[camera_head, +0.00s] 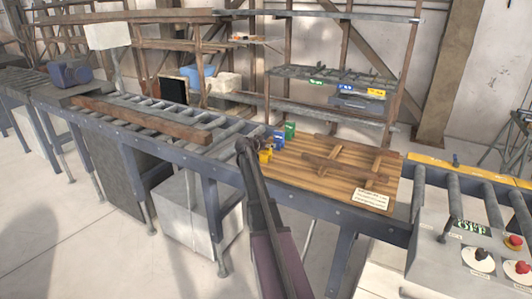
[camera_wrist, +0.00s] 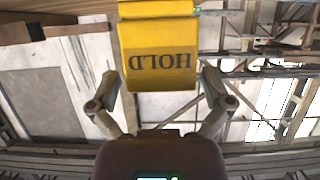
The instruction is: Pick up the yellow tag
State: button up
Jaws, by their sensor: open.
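The yellow tag (camera_head: 265,156) stands at the left end of the wooden board (camera_head: 315,180), with a blue tag (camera_head: 279,138) and a green tag (camera_head: 290,130) behind it. In the wrist view the yellow tag (camera_wrist: 160,50) fills the upper middle, with "HOLD" printed on it upside down. My gripper (camera_wrist: 160,78) is open, with one finger on each side of the tag's lower part. Gaps show between the fingers and the tag. In the head view my gripper (camera_head: 247,146) is just left of the yellow tag, and my arm hides part of the board's left edge.
A brown beam (camera_head: 140,120) lies on the roller conveyor at left. A white label (camera_head: 370,198) lies at the board's front right corner. A control box (camera_head: 470,245) with buttons stands at right. A shelf (camera_head: 330,75) behind carries green, blue and yellow labels.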

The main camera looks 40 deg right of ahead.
dwell(0.3)
jog(key=c, duration=1)
jog(key=shift+r, duration=0.2)
notch_tip(320, 180, up, 4)
jog(key=p, duration=0.4)
jog(key=shift+f, duration=0.15)
jog(key=s+a, duration=0.3)
jog(key=s, duration=0.4)
jog(key=s+a+p, duration=0.1)
jog(key=s+a, duration=0.2)
jog(key=s, duration=0.4)
jog(key=shift+s+a+r, duration=0.15)
jog(key=shift+s+r, duration=0.2)
jog(key=shift+r, duration=0.1)
